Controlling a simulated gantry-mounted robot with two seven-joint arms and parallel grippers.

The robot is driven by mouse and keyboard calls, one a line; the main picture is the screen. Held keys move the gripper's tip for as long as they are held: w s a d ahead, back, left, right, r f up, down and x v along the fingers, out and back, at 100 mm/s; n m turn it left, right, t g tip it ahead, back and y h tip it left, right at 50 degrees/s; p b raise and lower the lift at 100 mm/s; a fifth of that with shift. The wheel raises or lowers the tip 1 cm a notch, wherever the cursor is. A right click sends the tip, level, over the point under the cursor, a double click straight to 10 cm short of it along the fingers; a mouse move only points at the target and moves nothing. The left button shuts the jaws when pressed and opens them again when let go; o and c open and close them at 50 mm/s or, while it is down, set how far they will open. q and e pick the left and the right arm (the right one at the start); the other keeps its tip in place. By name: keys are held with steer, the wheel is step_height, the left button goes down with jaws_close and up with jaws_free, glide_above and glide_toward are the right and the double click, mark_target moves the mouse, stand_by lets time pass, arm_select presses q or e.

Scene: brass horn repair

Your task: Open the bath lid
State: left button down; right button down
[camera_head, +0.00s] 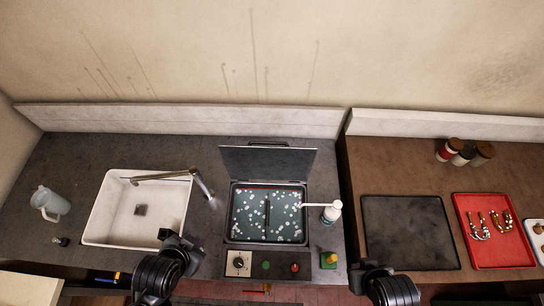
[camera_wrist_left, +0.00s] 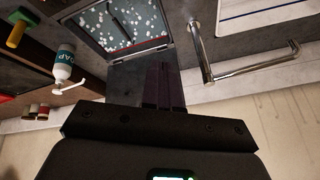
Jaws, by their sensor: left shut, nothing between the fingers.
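The bath (camera_head: 232,212) is a square tank of teal liquid dotted with white foam, set in the grey counter. Its dark lid (camera_head: 268,162) stands raised along the back edge, tilted back, with a handle (camera_head: 268,143) at its top. The bath also shows at the top of the left wrist view (camera_wrist_left: 120,25). My left gripper (camera_head: 183,243) is over the counter front, between sink and bath, apart from the lid. Its fingers (camera_wrist_left: 160,85) are shut and empty. My right gripper (camera_head: 365,270) is at the bottom edge, right of the bath; its fingers are unclear.
A white sink (camera_head: 115,237) with a chrome faucet (camera_head: 160,177) lies left of the bath. A soap bottle (camera_head: 331,213) stands by its right edge. A control panel (camera_head: 266,264) is in front. A black mat (camera_head: 408,235) and red tray (camera_head: 515,246) lie right.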

arm_select(q)
steer(key=w+d+f+m+t+b, duration=0.1)
steer(key=w+d+f+m+t, duration=0.1)
steer(key=w+f+m+t, duration=0.25)
steer(key=m+t+y+b, duration=0.1)
steer(key=m+t+b, duration=0.7)
steer(key=b, duration=0.3)
glide_toward(272, 148)
steer(key=w+p, duration=0.2)
steer(key=w, duration=0.3)
steer(key=shift+w+p, duration=0.1)
steer(key=shift+p, duration=0.2)
steer(key=shift+w+f, duration=0.1)
steer(key=shift+w, duration=0.7)
